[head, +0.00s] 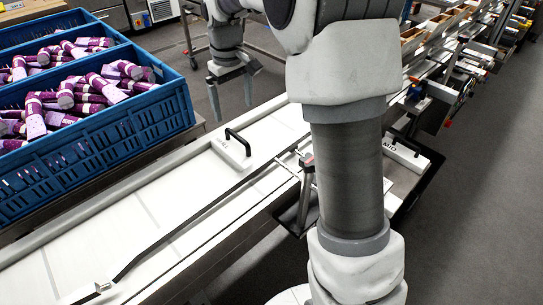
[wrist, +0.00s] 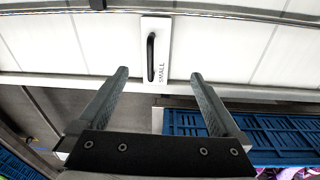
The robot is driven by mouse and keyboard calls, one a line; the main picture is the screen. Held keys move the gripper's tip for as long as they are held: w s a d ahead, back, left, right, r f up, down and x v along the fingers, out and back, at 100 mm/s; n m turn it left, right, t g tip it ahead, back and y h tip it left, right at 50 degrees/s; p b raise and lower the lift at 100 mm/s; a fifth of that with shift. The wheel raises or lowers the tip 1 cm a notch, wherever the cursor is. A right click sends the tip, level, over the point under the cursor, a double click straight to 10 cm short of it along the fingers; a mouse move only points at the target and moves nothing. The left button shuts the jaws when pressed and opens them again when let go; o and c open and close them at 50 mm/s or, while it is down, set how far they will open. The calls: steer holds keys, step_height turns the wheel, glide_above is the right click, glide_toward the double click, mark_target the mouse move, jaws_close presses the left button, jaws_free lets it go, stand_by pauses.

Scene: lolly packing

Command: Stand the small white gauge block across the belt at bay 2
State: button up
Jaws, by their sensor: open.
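The small white gauge block (head: 227,154) has a black handle and sits on the white belt (head: 150,205), left of my arm in the head view. In the wrist view the block (wrist: 161,27) reads "SMALL", with its long side across the belt. My gripper (head: 233,108) is open and empty, above the far side of the belt, beyond the block. In the wrist view the block lies just ahead of the gap between my fingertips (wrist: 159,75), apart from them. I cannot tell which stretch of belt is bay 2.
A blue crate (head: 100,148) of purple-wrapped lollies stands beside the belt; its edge also shows in the wrist view (wrist: 275,158). Another white block with a black handle (head: 407,156) is right of my arm. A dark guide rail (head: 180,232) runs along the belt. Open belt lies lower left.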

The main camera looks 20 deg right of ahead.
steer(key=s+r+m+t, duration=0.1)
steer(key=s+r, duration=0.3)
steer(key=s, duration=0.4)
steer(key=s+r+m+t, duration=0.15)
steer(key=s+r, duration=0.25)
steer(key=s, duration=0.4)
steer(key=s+f+m+t, duration=0.1)
steer(key=s+f+t, duration=0.1)
steer(key=s, duration=1)
steer(key=shift+s, duration=0.25)
step_height(320, 180, up, 6)
steer(key=p, duration=0.6)
steer(key=shift+d, duration=0.1)
